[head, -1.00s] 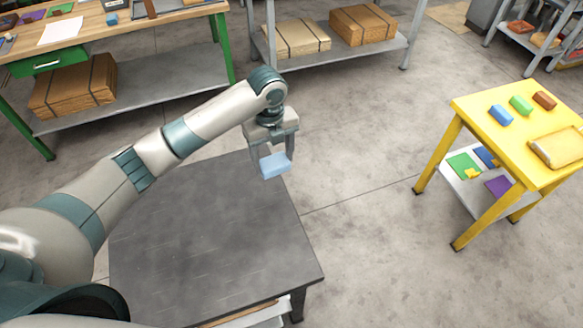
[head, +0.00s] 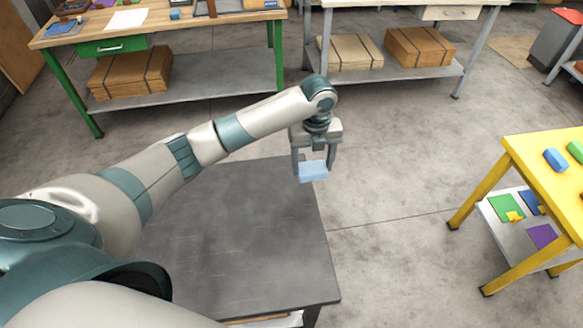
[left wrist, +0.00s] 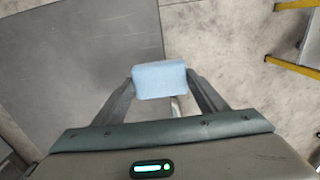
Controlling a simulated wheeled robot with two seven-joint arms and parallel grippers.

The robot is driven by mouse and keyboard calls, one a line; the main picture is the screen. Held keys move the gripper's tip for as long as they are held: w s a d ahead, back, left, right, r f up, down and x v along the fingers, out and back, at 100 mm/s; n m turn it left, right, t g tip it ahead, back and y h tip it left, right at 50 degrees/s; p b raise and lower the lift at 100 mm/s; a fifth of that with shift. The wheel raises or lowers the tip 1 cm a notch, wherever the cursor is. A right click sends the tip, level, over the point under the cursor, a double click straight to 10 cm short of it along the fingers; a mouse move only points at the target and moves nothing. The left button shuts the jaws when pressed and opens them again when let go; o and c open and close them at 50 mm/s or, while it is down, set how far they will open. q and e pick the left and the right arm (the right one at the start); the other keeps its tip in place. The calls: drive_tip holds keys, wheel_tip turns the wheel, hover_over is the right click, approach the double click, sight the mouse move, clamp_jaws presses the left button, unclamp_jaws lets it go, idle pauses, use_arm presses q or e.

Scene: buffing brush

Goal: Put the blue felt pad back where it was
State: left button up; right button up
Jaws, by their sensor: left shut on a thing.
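My left gripper (head: 315,168) is shut on a light blue felt pad (head: 313,173). It holds the pad in the air near the far right corner of the dark grey table (head: 240,235). In the left wrist view the pad (left wrist: 160,79) sits between the two fingers, past the table's edge or close to it. My right gripper is not in view.
A yellow table (head: 545,180) at the right carries a blue block (head: 556,160) and a green block. Its lower shelf holds coloured pads. A green-legged workbench (head: 180,30) and a grey-legged bench stand at the back. Open concrete floor lies between.

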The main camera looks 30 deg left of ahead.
use_arm(q)
drive_tip(key=a+f, duration=0.1)
drive_tip(key=a, duration=0.1)
drive_tip(key=w+a+f+p, duration=0.1)
drive_tip(key=a, duration=0.1)
drive_tip(key=w+a+f+p, duration=0.1)
drive_tip(key=a+f, duration=0.1)
drive_tip(key=a, duration=0.1)
drive_tip(key=shift+f, duration=0.1)
drive_tip(key=shift+a+f, duration=0.3)
drive_tip(key=shift+a, duration=0.1)
drive_tip(key=shift+f, duration=0.1)
wheel_tip(320, 180, down, 3)
drive_tip(key=shift+f+p, duration=0.15)
drive_tip(key=shift+p, duration=0.65)
drive_tip(key=shift+f, duration=0.25)
drive_tip(key=shift+f, duration=0.1)
